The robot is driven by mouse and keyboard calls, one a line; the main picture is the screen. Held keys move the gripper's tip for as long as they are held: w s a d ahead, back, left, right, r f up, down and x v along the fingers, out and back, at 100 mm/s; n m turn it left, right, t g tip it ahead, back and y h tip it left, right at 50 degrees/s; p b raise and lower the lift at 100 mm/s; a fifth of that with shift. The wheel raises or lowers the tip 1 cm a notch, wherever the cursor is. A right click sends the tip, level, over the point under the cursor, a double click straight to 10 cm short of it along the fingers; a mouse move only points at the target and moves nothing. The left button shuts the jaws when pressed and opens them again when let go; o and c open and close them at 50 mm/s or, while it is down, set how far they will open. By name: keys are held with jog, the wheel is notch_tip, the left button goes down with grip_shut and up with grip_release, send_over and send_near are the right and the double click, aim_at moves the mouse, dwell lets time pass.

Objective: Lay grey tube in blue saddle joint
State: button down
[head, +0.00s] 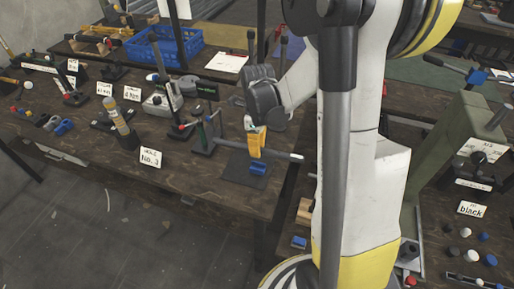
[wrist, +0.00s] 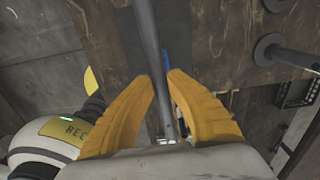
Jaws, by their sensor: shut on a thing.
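My gripper (head: 256,152) is shut on the grey tube (head: 285,154), with its yellow fingers on both sides of the tube near its middle. The tube lies roughly level and sticks out to the left and right of the fingers. In the wrist view the tube (wrist: 148,25) passes between the fingers (wrist: 160,76). The blue saddle joint (head: 257,168) sits on a dark plate (head: 244,179) just below the fingers and tube. A sliver of blue (wrist: 166,58) shows beside the tube in the wrist view. The fingers hide whether tube and saddle touch.
A small upright press (head: 206,135) stands close to the tube's left end. A "No. 3" card (head: 151,158) is left of it. A blue crate (head: 165,48) stands at the back. A green press (head: 440,150) stands on the right bench. The table's front edge is close to the plate.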

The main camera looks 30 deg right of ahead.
jog(key=b, duration=0.5)
send_over(258, 169)
jog(key=shift+f, duration=2.85)
jog(key=shift+f+b, duration=0.9)
jog(key=shift+f, duration=0.15)
jog(key=c, duration=1.4)
grip_release()
notch_tip(258, 169, up, 12)
jog(key=shift+r, duration=0.1)
